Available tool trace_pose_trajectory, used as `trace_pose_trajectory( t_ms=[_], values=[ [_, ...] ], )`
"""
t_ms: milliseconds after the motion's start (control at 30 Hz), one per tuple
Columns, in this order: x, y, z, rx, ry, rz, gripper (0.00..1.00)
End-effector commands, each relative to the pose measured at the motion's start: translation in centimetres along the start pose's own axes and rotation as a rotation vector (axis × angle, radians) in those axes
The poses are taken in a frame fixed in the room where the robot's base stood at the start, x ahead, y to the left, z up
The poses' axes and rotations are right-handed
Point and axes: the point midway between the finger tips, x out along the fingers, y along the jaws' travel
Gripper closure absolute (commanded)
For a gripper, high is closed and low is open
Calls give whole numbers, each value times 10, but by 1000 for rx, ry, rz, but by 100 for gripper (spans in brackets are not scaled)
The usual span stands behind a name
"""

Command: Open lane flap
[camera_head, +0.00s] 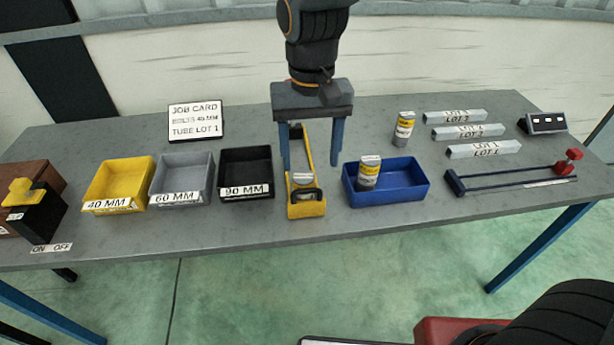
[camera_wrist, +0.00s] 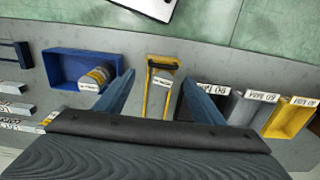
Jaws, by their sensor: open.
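The yellow lane (camera_head: 306,150) runs front to back on the grey table, between the black bin and the blue tray. At its front end is a yellow end piece (camera_head: 306,209) with a dark bar and a white label; I cannot tell for certain which part is the flap. The lane also shows in the wrist view (camera_wrist: 148,98), between my fingers. My gripper (camera_head: 312,162) points down over the lane, its blue fingers spread to either side. It is open and empty, and it also shows in the wrist view (camera_wrist: 158,77). I see no clear contact with the lane.
Left of the lane are black (camera_head: 246,174), grey (camera_head: 182,177) and yellow (camera_head: 120,185) bins. Close on the right is a blue tray (camera_head: 410,190) holding a can (camera_head: 369,172). Another can (camera_head: 404,130) stands behind it. A job card (camera_head: 195,122) stands at the back.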

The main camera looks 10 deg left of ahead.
Motion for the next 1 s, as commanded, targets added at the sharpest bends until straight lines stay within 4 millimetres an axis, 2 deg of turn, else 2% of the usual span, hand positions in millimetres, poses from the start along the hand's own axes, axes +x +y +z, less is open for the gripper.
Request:
trace_pose_trajectory(
  t_ms=[167,400,600,767,1000],
  values=[
    [9,-8,1,-5,-6,2,37],
    [45,-7,1,-5,-7,2,37],
    [67,-6,1,-5,-5,2,37],
    [75,-6,1,-5,-3,1,37],
    [76,-6,0,-5,-2,1,37]
  ],
)
